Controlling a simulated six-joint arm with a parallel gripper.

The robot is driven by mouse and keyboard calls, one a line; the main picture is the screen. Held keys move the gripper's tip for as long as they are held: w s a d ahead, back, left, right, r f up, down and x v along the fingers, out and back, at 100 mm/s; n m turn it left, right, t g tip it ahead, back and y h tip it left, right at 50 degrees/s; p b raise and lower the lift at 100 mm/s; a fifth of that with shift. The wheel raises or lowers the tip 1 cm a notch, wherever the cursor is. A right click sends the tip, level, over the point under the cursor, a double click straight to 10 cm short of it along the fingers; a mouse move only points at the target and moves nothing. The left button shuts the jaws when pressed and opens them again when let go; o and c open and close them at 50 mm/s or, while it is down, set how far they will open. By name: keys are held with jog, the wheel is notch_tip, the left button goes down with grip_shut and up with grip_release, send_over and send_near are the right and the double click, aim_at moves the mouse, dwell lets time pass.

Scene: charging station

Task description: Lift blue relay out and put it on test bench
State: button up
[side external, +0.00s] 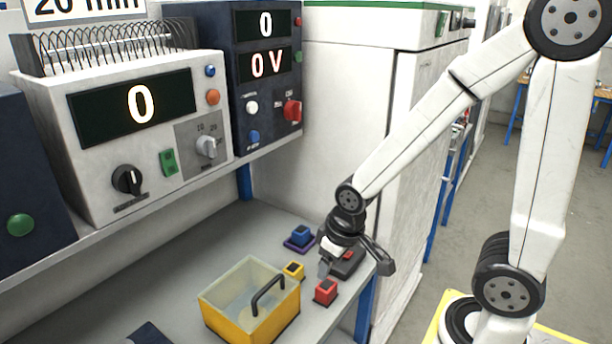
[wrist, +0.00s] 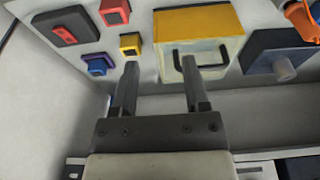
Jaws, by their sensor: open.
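The blue relay (side external: 301,234) is a small blue block with a dark top. It sits in a purple base (side external: 297,245) on the grey bench (side external: 228,228), behind the yellow block. In the wrist view the blue relay (wrist: 98,65) is left of my fingers. My gripper (side external: 326,266) is open and above the bench, to the right of the relay in the side view. In the wrist view nothing is between the fingers of my gripper (wrist: 160,62). I cannot tell which surface is the test bench.
A yellow block (side external: 293,271), a red block (side external: 326,291) and a dark box with a red part (side external: 347,263) stand near the relay. A clear-walled yellow bin (side external: 232,325) with a black handle is in front. Instruments (side external: 140,130) stand on the shelf above.

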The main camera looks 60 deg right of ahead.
jog(key=o, duration=0.6)
jog(key=shift+c, duration=0.2)
jog(key=m+g, duration=0.3)
jog(key=m, duration=1.4)
send_over(301, 229)
jog(key=a, duration=0.1)
notch_tip(301, 229, down, 11)
jog(key=shift+s+r, duration=0.15)
jog(key=shift+r, duration=0.05)
jog(key=shift+d+f+m, duration=0.35)
jog(key=shift+d+m, duration=0.1)
jog(key=shift+m, duration=0.05)
jog(key=shift+f, duration=1.3)
